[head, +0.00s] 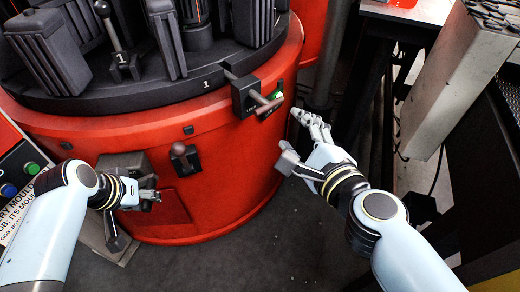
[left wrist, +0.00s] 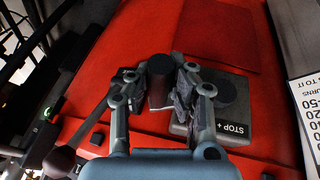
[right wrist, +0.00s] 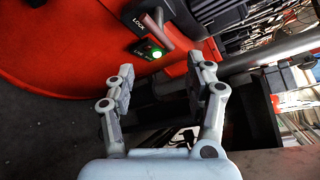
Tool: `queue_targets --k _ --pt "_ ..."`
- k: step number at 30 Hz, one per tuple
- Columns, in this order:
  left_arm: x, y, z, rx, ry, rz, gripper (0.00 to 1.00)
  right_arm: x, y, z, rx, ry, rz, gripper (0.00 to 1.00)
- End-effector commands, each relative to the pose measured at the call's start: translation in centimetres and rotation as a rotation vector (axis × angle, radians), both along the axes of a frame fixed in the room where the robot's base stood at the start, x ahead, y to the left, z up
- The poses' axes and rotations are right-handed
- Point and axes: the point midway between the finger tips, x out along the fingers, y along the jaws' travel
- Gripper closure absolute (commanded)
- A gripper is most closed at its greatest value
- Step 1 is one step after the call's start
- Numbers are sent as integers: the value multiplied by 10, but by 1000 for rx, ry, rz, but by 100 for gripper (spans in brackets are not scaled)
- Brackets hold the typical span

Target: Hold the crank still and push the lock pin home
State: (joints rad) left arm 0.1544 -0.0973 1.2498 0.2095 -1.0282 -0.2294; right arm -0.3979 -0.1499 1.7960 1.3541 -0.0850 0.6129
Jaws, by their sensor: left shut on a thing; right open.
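My left gripper (head: 148,196) is low at the front of the red drum. In the left wrist view it (left wrist: 158,88) is shut around an upright dark cylindrical grip (left wrist: 160,68), which looks like the crank's handle. The crank's arm is mostly hidden. The lock pin (head: 266,105) has a brownish bar handle and sticks out of a black block on the drum's right side. It also shows in the right wrist view (right wrist: 158,30), beside the word LOCK. My right gripper (head: 309,121) is open and empty, right of the pin and apart from it.
A green lamp (right wrist: 157,53) glows by the lock block. A STOP block (left wrist: 228,110) stands beside my left fingers, and a knobbed lever (head: 180,150) is nearby. Black moulds (head: 50,50) stand on the turntable. A grey post (head: 460,75) is at the right. The floor in front is clear.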

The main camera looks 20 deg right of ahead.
Motion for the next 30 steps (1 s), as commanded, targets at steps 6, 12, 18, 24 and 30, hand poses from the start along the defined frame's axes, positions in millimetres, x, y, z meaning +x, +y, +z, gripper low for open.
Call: queue_targets --k 6,12,18,24,30 --pt "3 -6 4 -15 -7 0 100 -24 5 -34 -92 73 56 46" --pt "3 -6 4 -15 -7 0 100 -44 11 -74 -192 153 126 46" --pt "3 -6 4 -15 -7 0 100 -68 14 -111 -284 230 196 46" --pt "3 -6 4 -15 -7 0 100 -92 17 -144 -365 298 268 46" --pt "3 -6 4 -15 -7 0 100 -110 17 -165 -417 344 319 46"
